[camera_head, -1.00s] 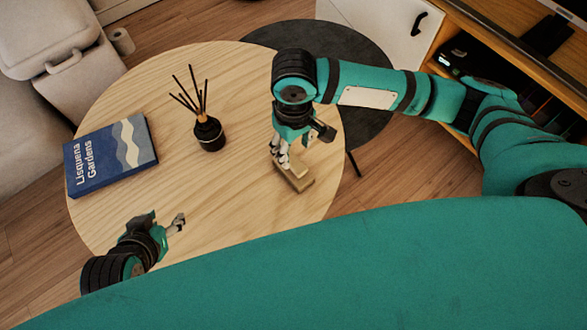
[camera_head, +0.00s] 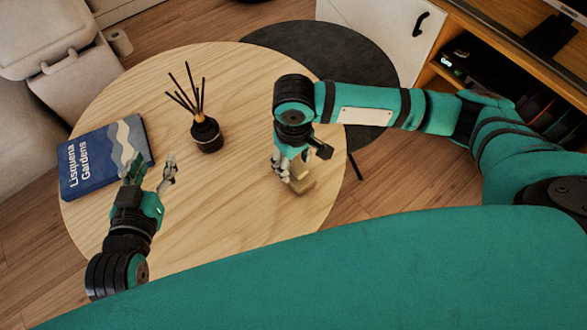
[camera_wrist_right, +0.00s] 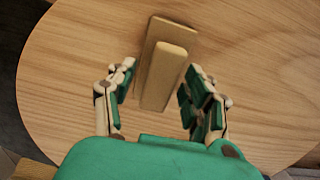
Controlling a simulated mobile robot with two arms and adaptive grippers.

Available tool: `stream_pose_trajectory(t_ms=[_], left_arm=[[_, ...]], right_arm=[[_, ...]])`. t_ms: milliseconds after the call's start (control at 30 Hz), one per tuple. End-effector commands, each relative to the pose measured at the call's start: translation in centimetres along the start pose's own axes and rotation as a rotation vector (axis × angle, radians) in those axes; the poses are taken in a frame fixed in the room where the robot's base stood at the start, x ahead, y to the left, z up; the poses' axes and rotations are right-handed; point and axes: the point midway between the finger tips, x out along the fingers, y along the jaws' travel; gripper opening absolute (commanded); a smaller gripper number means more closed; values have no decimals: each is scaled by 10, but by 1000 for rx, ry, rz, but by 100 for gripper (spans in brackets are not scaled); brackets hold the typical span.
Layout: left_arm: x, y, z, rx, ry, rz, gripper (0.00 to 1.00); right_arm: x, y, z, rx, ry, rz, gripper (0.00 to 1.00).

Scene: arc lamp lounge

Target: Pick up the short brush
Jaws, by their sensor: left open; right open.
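The short brush, a light wooden block with a raised grip, lies on the round wooden table (camera_head: 240,215). It shows below my right gripper in the head view (camera_head: 303,186), partly hidden by it, and whole between the fingers in the right wrist view (camera_wrist_right: 163,76). My right gripper (camera_head: 284,168) is open, with its fingers on either side of the brush (camera_wrist_right: 160,92); gaps show on both sides. My left gripper (camera_head: 152,170) is open and empty, over the left of the table by the book.
A blue book (camera_head: 104,160) lies at the table's left. A dark reed diffuser (camera_head: 206,135) with upright sticks stands between the two grippers. A dark round table (camera_head: 345,50) is behind. The wooden table's front middle is clear.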

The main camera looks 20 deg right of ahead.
Motion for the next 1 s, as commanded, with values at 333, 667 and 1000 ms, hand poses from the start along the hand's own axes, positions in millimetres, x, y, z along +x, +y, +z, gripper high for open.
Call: stream_pose_trajectory(t_ms=[333, 667, 1000], left_arm=[[0, 0, 0, 0, -2, 0, 46], [0, 0, 0, 0, -3, 0, 46], [-1, 0, 3, 0, -27, -1, 46]], right_arm=[[0, 0, 0, 0, 0, -1, 26], [-1, 0, 0, 0, 1, -1, 0], [-4, 0, 0, 0, 1, -1, 0]])
